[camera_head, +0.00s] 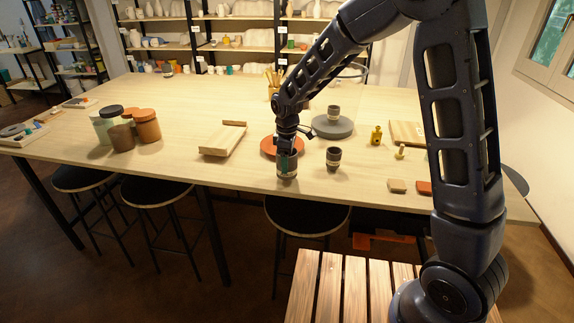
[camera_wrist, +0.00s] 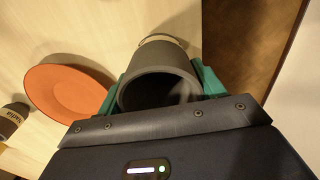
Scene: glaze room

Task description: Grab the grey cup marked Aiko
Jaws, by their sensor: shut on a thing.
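A dark grey cup with a pale band at its base (camera_head: 288,169) is at the front edge of the table. My gripper (camera_head: 287,156) is shut on it, with a green finger on either side. In the wrist view my gripper (camera_wrist: 163,88) holds the cup (camera_wrist: 162,58), and I look into its dark, empty-looking mouth. No name on the held cup is readable from here. I cannot tell whether its base touches the table. A second similar cup (camera_head: 333,158) stands just right of it. A third (camera_head: 333,112) stands on a grey wheel.
An orange-red plate (camera_head: 268,146) lies just behind the held cup, also seen in the wrist view (camera_wrist: 62,92). The grey round wheel (camera_head: 322,130) is farther back. A wooden board (camera_head: 222,140) and several jars (camera_head: 147,127) are left. Yellow and wooden small items (camera_head: 376,136) are right. Black stools (camera_head: 306,214) stand below the edge.

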